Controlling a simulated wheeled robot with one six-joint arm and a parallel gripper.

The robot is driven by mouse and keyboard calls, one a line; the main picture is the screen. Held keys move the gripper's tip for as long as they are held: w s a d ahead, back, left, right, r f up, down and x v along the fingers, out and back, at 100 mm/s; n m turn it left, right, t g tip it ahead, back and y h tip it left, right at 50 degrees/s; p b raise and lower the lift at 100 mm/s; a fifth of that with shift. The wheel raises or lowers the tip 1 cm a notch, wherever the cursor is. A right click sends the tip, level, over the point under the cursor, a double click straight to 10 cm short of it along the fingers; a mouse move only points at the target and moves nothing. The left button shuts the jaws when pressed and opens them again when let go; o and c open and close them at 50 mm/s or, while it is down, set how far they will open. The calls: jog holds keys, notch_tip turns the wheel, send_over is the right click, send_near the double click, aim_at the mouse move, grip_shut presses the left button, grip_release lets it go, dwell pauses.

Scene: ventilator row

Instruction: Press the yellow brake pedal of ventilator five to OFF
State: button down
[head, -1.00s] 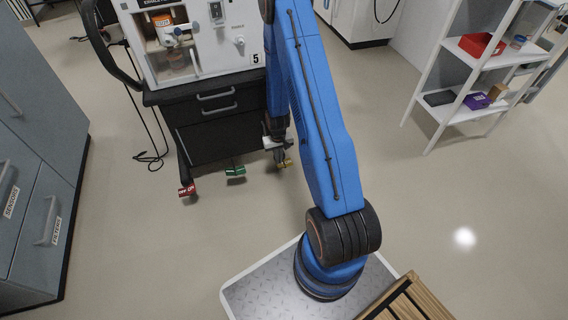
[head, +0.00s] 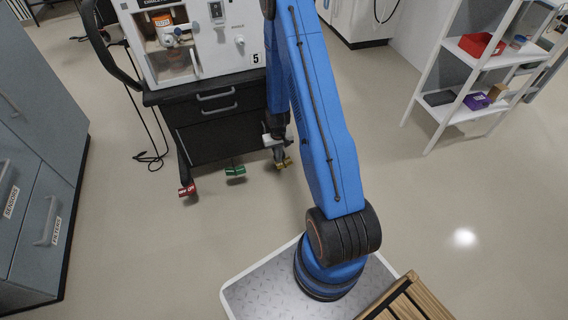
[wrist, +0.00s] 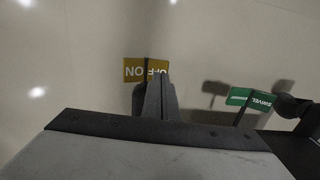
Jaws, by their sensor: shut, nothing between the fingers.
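Ventilator five (head: 190,50) is a white unit marked 5 on a black wheeled cart (head: 215,125). Its yellow brake pedal (head: 286,163) sits low at the cart's right front corner, partly hidden by my gripper (head: 281,160). In the wrist view the yellow pedal (wrist: 134,71) shows ON and OFF lettering, upside down. My gripper (wrist: 157,97) is shut and empty, its fingertips over or against the OFF side. I cannot tell whether they touch. The pedal's tilt is unclear.
A green SWIVEL pedal (head: 235,171) is beside it, also in the wrist view (wrist: 252,98). A red pedal (head: 187,190) is at the cart's left corner. Grey cabinets (head: 35,150) stand left, a white shelf (head: 465,95) right. The floor between is clear.

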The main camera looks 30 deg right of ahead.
jog(key=shift+r, duration=2.1)
notch_tip(320, 180, up, 17)
jog(key=t, duration=0.1)
send_over(279, 164)
jog(key=a, duration=0.4)
jog(key=s+a+r+n+t, duration=0.1)
jog(key=s+a+r, duration=0.1)
jog(key=r, duration=0.5)
jog(key=s+a+r, duration=0.2)
jog(key=s+r, duration=0.1)
jog(key=r, duration=0.3)
jog(key=s+a+r+n+t, duration=0.1)
jog(key=s+a+r, duration=0.3)
jog(key=s+r, duration=0.5)
jog(key=s+a+r+n+t, duration=0.1)
jog(key=s+a+r, duration=0.3)
jog(key=s+r, duration=0.6)
jog(key=s, duration=0.6)
jog(key=shift+t, duration=0.4)
